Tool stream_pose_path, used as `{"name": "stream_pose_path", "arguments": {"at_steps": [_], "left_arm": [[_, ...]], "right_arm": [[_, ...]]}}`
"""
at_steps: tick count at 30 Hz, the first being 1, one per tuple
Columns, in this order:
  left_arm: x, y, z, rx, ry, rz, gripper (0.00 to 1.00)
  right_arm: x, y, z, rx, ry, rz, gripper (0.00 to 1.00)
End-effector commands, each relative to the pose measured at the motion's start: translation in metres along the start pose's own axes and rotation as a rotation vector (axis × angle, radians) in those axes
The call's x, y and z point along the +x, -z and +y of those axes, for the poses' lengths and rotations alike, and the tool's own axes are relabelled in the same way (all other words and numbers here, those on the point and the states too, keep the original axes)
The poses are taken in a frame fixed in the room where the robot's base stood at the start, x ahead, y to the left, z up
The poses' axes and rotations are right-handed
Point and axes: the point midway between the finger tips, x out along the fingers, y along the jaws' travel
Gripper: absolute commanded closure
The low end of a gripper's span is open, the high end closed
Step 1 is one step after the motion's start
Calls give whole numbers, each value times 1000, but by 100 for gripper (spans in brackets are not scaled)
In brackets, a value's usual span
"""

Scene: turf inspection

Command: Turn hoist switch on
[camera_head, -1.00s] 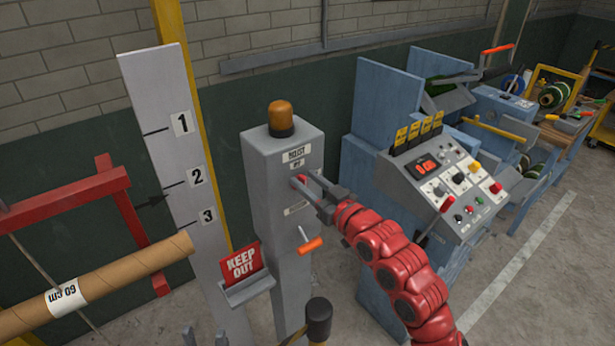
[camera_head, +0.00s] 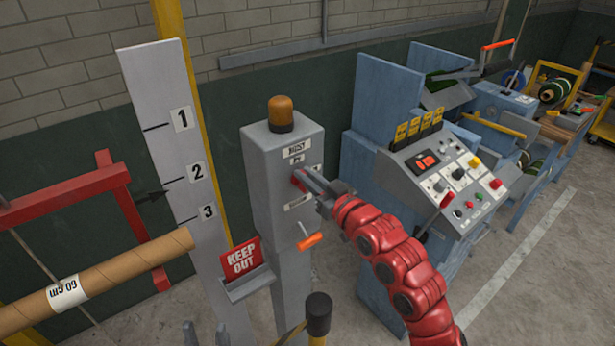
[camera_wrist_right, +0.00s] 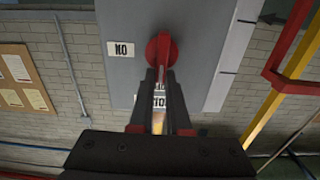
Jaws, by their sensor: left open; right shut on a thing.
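The hoist post (camera_head: 264,190) is a grey box with an amber beacon (camera_head: 281,114) and white labels on its front. The hoist switch is a red rotary knob with a red lever (camera_wrist_right: 163,48), seen close up in the right wrist view; it is mostly hidden in the head view. My right gripper (camera_head: 302,177) is shut on the red lever, its fingers (camera_wrist_right: 162,75) on either side of it. An "ON" label (camera_wrist_right: 121,49) sits left of the knob in the wrist view.
An orange-handled lever (camera_head: 310,240) is on the post below my right gripper. A red "KEEP OUT" sign (camera_head: 242,257) stands in a grey holder left of it. A cardboard tube (camera_head: 120,270) lies at left. A control console (camera_head: 450,185) stands right of my arm.

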Motion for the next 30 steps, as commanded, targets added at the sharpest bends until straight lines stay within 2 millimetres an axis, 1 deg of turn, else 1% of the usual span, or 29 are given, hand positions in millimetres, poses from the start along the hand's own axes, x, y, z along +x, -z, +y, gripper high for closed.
{"name": "stream_pose_path", "arguments": {"at_steps": [5, 11, 21, 30], "left_arm": [[-6, -1, 0, 0, 0, 0, 50], [-15, -2, 1, 0, 0, 0, 50], [-26, -4, 1, 0, 0, 0, 50], [-30, -5, 2, 0, 0, 0, 50]], "right_arm": [[0, -1, 2, 61, -2, 3, 100], [-1, -2, 6, 196, -2, 5, 100], [-1, -5, 13, 517, 0, 2, 100], [0, -9, 18, 803, 0, -2, 100]]}}
